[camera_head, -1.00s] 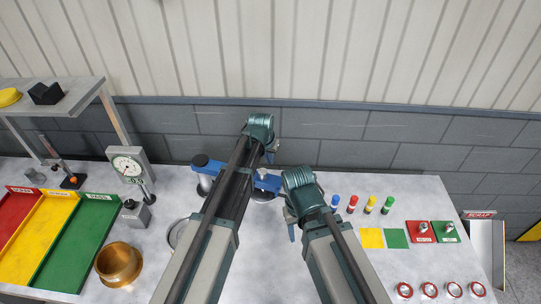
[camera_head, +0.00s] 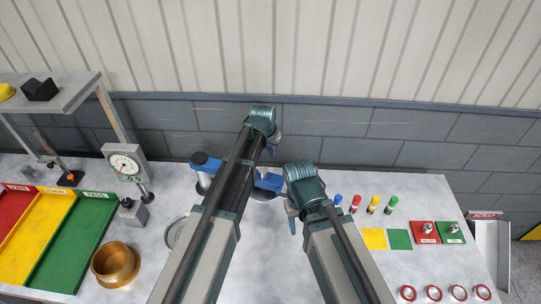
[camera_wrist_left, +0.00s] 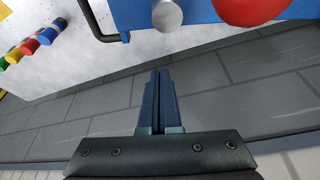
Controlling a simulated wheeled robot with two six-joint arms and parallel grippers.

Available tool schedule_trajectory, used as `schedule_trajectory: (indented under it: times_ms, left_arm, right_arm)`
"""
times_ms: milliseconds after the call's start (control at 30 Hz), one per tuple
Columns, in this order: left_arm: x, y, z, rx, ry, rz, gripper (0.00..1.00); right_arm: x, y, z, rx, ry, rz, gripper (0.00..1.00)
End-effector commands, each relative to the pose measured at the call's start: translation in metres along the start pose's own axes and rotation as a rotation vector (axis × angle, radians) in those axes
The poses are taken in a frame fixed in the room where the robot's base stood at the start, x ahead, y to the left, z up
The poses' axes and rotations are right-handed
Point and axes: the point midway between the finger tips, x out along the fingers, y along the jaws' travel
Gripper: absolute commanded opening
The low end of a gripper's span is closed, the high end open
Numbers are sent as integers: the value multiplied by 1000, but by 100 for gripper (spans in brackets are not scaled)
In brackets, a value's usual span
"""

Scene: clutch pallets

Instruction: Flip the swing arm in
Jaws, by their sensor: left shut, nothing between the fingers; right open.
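A blue swing arm (camera_head: 269,182) shows in the head view behind my left arm, which hides its middle. Its left end carries a dark round knob (camera_head: 199,158). In the left wrist view a blue body (camera_wrist_left: 200,12) crosses the top, with a silver pin (camera_wrist_left: 167,15), a red knob (camera_wrist_left: 245,8) and a black bent handle (camera_wrist_left: 97,22). My left gripper (camera_wrist_left: 160,75) is shut and empty, its tips below the blue body in that picture and apart from it. In the head view it points down behind the swing arm. My right gripper (camera_head: 292,225) is open, in front of the arm's right end.
A dial gauge (camera_head: 125,165) stands left of the swing arm. Red, yellow and green trays (camera_head: 65,242) and a brass cup (camera_head: 116,264) are at left. Several coloured pegs (camera_head: 372,204), pads (camera_head: 400,239) and red-rimmed rings (camera_head: 433,293) lie at right. A grey wall closes the back.

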Motion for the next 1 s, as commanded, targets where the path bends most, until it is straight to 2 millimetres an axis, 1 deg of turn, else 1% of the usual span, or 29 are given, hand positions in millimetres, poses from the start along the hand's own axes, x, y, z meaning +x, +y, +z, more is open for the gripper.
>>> schedule_trajectory:
  times_ms: [33,167,633,700,800,900,1000]
  left_arm:
    - [10,0,1,0,0,0,0]
    - [27,0,1,0,0,0,0]
    - [97,0,1,0,0,0,0]
    - [82,0,18,0,0,0,0]
    - [77,0,31,0,0,0,0]
    - [75,0,37,0,0,0,0]
    - [74,0,39,0,0,0,0]
  right_arm:
    - [10,-1,-1,1,0,0,50]
    - [26,-2,-2,2,1,0,50]
    - [91,-8,-6,-1,3,1,50]
    - [83,-8,-6,-1,3,1,50]
    - [82,-8,-6,-1,3,1,50]
    - [82,-8,-6,-1,3,1,50]
    - [82,-8,-6,-1,2,1,50]
